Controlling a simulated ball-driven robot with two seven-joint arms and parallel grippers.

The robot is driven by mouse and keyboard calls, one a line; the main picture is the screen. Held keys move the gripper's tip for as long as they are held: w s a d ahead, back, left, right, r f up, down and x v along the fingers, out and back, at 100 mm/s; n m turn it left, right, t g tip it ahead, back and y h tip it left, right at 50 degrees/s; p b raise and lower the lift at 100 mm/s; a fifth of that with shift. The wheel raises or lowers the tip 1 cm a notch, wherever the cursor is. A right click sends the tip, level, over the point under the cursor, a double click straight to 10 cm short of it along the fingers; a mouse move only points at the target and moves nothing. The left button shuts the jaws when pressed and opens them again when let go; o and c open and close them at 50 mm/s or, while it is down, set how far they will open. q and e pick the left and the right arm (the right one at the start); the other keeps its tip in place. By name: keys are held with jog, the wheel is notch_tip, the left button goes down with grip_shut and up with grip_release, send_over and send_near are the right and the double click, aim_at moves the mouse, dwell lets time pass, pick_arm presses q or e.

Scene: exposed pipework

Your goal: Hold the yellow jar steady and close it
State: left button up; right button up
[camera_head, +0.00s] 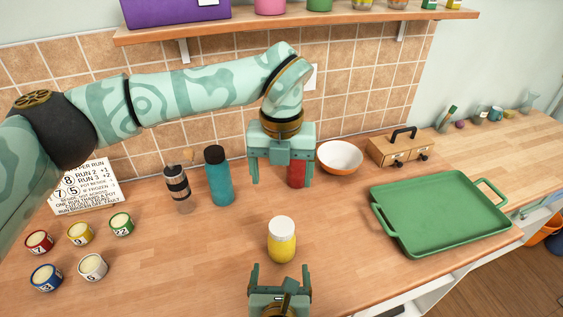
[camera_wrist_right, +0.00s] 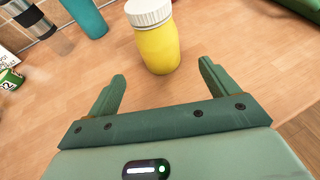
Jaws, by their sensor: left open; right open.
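The yellow jar (camera_head: 282,246) stands upright on the wooden counter, with a white lid (camera_head: 282,226) sitting on its top. I cannot tell whether the lid is tight. The jar (camera_wrist_right: 158,48) and lid (camera_wrist_right: 148,12) also show in the right wrist view, ahead of the fingers. My left gripper (camera_head: 283,183) is open, pointing down, behind and above the jar; a red object (camera_head: 297,174) shows behind its right finger. My right gripper (camera_head: 280,268) is open and empty, just in front of the jar, its fingers (camera_wrist_right: 162,85) pointing toward it without touching.
A teal bottle (camera_head: 218,176) and a banded glass shaker (camera_head: 177,186) stand left of the jar. Several small numbered pots (camera_head: 80,233) are at far left. A green tray (camera_head: 440,213) lies right. A bowl (camera_head: 340,156) and wooden box (camera_head: 398,149) stand behind. Counter around the jar is clear.

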jog(key=v, duration=0.4)
jog(key=shift+s+r+p, duration=0.1)
jog(key=shift+s+p, duration=0.2)
jog(key=shift+s, duration=0.1)
